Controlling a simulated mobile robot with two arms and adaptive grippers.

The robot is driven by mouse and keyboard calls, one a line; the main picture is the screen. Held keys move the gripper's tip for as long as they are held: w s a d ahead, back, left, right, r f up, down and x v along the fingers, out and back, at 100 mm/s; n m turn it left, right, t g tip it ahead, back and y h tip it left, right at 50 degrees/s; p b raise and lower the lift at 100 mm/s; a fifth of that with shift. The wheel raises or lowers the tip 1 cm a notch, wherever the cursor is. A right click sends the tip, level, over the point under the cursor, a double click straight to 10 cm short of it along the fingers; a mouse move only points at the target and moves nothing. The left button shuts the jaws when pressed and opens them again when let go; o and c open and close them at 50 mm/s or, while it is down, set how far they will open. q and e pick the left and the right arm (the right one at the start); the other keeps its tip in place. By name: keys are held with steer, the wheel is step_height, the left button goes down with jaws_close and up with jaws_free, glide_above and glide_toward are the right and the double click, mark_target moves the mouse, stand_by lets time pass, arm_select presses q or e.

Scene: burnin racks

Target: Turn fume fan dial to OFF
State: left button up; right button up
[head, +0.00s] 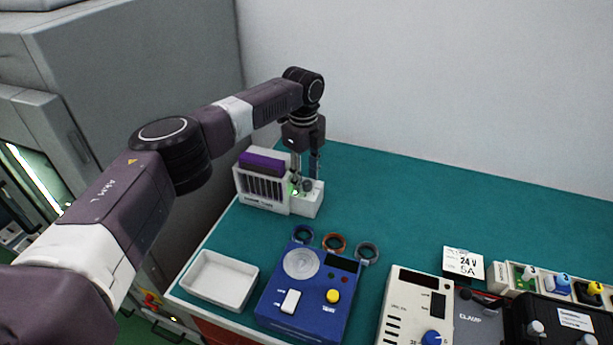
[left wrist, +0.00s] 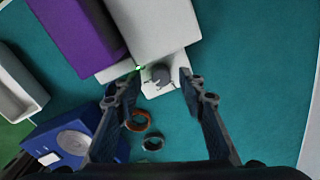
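The fume fan (head: 262,187) is a white box with a dark slatted front and a purple block on top, at the back left of the bench. Its grey dial (head: 308,185) sits on a low white part at its right, beside a lit green lamp (head: 295,191). My left gripper (head: 304,176) points down at this part, fingers apart. In the left wrist view the dial (left wrist: 161,74) shows between the open fingertips (left wrist: 160,80), with gaps on both sides. I cannot tell the fingertips' exact height over the dial or read its markings. My right gripper is not in view.
A white tray (head: 220,281) and a blue device (head: 309,292) stand in front, with several coloured rings (head: 333,243) behind the device. A cream meter (head: 410,305) and other devices fill the front right. The green bench (head: 420,210) is clear right of the fan.

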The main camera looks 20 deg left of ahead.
arm_select(q)
steer(key=shift+w+f, duration=0.1)
steer(key=shift+f, duration=0.6)
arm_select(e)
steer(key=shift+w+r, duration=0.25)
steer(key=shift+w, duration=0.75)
arm_select(q)
jaws_close()
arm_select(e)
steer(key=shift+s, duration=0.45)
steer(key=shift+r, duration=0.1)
